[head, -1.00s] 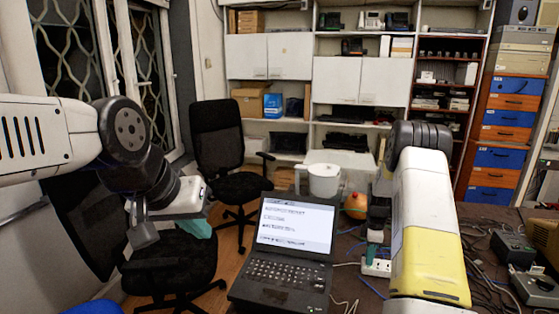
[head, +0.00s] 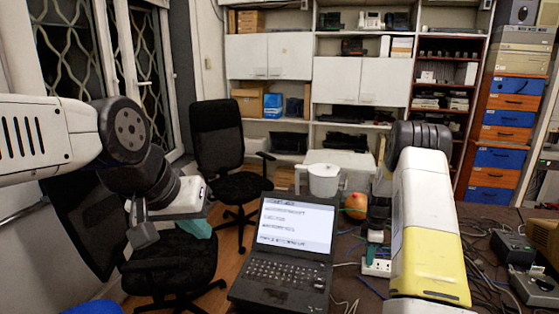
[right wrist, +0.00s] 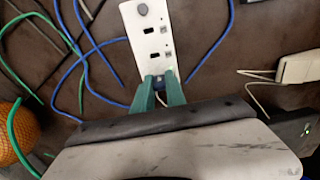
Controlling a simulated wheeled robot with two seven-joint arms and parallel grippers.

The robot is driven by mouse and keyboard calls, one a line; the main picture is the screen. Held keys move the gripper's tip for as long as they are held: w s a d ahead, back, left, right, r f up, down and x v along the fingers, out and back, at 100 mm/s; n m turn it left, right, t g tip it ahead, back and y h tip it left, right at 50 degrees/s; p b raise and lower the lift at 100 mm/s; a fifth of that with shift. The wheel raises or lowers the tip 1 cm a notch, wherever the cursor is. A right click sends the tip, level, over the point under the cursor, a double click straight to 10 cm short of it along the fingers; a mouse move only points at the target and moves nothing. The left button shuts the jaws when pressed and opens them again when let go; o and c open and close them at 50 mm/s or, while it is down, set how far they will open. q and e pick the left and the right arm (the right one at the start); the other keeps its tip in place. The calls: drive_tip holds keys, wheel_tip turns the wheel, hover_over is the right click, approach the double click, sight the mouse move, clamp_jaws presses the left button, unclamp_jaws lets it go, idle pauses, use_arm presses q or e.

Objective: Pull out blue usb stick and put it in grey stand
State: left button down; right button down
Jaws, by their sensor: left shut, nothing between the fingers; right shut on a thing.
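My right gripper (right wrist: 159,92) is shut on a small dark blue piece, the blue usb stick (right wrist: 159,83), at the near end of a white socket strip (right wrist: 148,38) in the right wrist view. The fingers hide most of the stick, and I cannot tell whether it is still seated in the strip. In the head view my right gripper (head: 374,250) is just above the strip (head: 377,268). My left gripper (head: 197,229) is shut and empty, left of the laptop and away from the strip. I cannot make out the grey stand in either view.
An open laptop (head: 283,255) stands left of the strip. A white jug (head: 323,179) and an orange ball (head: 355,203) are behind it. Blue and green cables surround the strip. A white adapter (right wrist: 299,67) lies to its right. Dark devices (head: 513,247) stand at far right.

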drive_tip(key=shift+r, duration=3)
drive_tip(key=shift+r, duration=0.1)
drive_tip(key=shift+r, duration=1.95)
